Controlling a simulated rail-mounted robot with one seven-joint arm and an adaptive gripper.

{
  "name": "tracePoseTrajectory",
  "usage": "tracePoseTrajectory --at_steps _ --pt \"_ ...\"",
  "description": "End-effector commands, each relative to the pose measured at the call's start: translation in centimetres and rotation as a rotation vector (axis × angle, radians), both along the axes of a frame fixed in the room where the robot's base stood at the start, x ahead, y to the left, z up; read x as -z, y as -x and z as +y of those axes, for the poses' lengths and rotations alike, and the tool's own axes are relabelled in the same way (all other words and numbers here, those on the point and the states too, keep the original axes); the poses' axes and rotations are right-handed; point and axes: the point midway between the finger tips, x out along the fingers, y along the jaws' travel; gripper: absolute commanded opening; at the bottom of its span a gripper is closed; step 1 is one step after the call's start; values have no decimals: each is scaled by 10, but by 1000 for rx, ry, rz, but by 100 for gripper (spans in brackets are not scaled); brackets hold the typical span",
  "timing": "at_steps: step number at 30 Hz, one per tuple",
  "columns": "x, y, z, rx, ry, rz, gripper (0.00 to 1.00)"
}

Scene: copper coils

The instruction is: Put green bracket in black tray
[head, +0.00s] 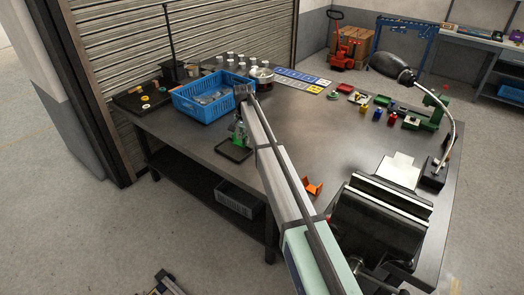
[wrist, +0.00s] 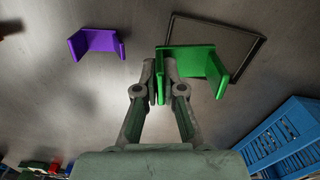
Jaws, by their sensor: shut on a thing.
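The green bracket (wrist: 195,60), a U-shaped piece, is in my gripper (wrist: 160,80) in the wrist view. The fingers are closed on its left upright wall. The black tray (wrist: 215,21), a shallow square with a thin raised rim, lies just behind the bracket, which overlaps its near part in the picture. I cannot tell the height of the bracket above it. In the head view, the tray (head: 232,156) is on the table's near left edge, with the green bracket (head: 240,138) over it; my arm hides part of the area.
A purple bracket (wrist: 97,42) lies left of the tray in the wrist view. A blue crate (head: 205,110) with grey parts stands behind the tray. An orange bracket (head: 313,187) and a black vise (head: 378,220) are to the right. The table's middle is mostly clear.

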Motion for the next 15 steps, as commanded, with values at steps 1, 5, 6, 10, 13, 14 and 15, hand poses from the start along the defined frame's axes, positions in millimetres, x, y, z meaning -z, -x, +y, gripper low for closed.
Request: tracePoseTrajectory --at_steps 1,5,6,10,13,14,15 --pt "1 -21 13 38 0 -1 0" --pt "3 -44 30 138 -3 -5 0" --pt "4 -50 34 162 -4 -7 0" --pt "6 -59 41 212 -6 -10 0" --pt "8 -60 42 225 -6 -11 0" --pt "9 -60 42 227 -6 -11 0" --pt "10 -60 42 227 -6 -11 0"
